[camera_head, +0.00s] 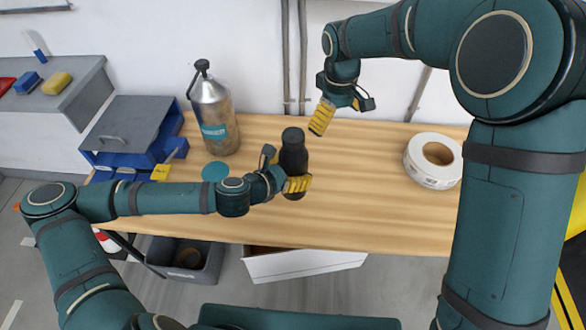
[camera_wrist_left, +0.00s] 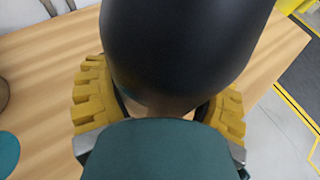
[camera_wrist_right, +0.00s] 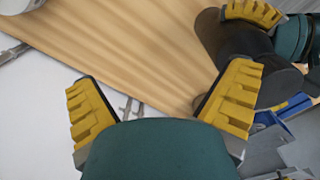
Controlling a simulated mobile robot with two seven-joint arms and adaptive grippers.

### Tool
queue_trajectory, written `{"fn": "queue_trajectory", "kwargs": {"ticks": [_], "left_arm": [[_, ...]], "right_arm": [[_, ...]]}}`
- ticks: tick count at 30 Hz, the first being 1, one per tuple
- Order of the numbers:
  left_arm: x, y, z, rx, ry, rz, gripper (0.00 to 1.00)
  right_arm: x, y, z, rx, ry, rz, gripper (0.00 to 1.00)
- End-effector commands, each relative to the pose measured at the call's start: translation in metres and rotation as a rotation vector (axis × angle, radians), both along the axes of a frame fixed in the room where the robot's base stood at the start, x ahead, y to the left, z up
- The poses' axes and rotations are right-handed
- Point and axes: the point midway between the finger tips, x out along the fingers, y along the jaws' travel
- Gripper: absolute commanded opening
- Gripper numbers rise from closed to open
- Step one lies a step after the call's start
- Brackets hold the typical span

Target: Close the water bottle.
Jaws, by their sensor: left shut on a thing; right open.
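The black water bottle (camera_head: 294,158) stands upright on the wooden table in the head view. Its narrower top (camera_head: 292,135) is dark; I cannot tell whether this is a lid fully seated. My left gripper (camera_head: 286,174) is shut around the bottle's body, and the bottle fills the left wrist view (camera_wrist_left: 180,50) between the yellow fingers. My right gripper (camera_head: 323,117) is open and empty, above the table and behind and right of the bottle's top. In the right wrist view the bottle (camera_wrist_right: 236,52) lies just beyond the right-hand finger.
A metal flask (camera_head: 213,118) and a teal disc (camera_head: 215,172) are left of the bottle. A blue-and-grey box (camera_head: 127,125) stands at the table's left end. A white tape roll (camera_head: 433,161) lies on the right. The table between bottle and roll is clear.

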Motion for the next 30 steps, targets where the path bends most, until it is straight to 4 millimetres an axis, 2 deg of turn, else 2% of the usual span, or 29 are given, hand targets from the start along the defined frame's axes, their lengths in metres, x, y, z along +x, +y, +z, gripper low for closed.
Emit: {"fn": "queue_trajectory", "kwargs": {"ticks": [1,6,12,15,19,24,30], "left_arm": [[0.0,0.0,0.0,0.0,-0.001,0.0,0.0],[0.0,0.0,0.001,0.0,-0.001,0.0,0.0],[0.0,0.0,0.001,0.0,-0.001,0.0,0.0],[0.0,0.0,0.001,0.0,-0.001,0.0,0.0],[0.0,0.0,0.001,0.0,-0.001,0.0,0.0],[0.0,0.0,0.001,0.0,-0.001,0.0,0.0],[0.0,0.0,0.001,0.0,-0.001,0.0,0.0]], "right_arm": [[-0.002,-0.019,-0.035,0.007,0.018,-0.065,1.0],[-0.031,-0.026,-0.115,0.115,0.031,-0.2,1.0],[-0.083,-0.033,-0.188,0.231,0.045,-0.393,1.0],[-0.113,-0.035,-0.214,0.282,0.05,-0.501,1.0],[-0.153,-0.038,-0.239,0.336,0.052,-0.646,1.0],[-0.197,-0.042,-0.255,0.381,0.047,-0.807,1.0],[-0.224,-0.045,-0.259,0.402,0.037,-0.912,1.0]]}}
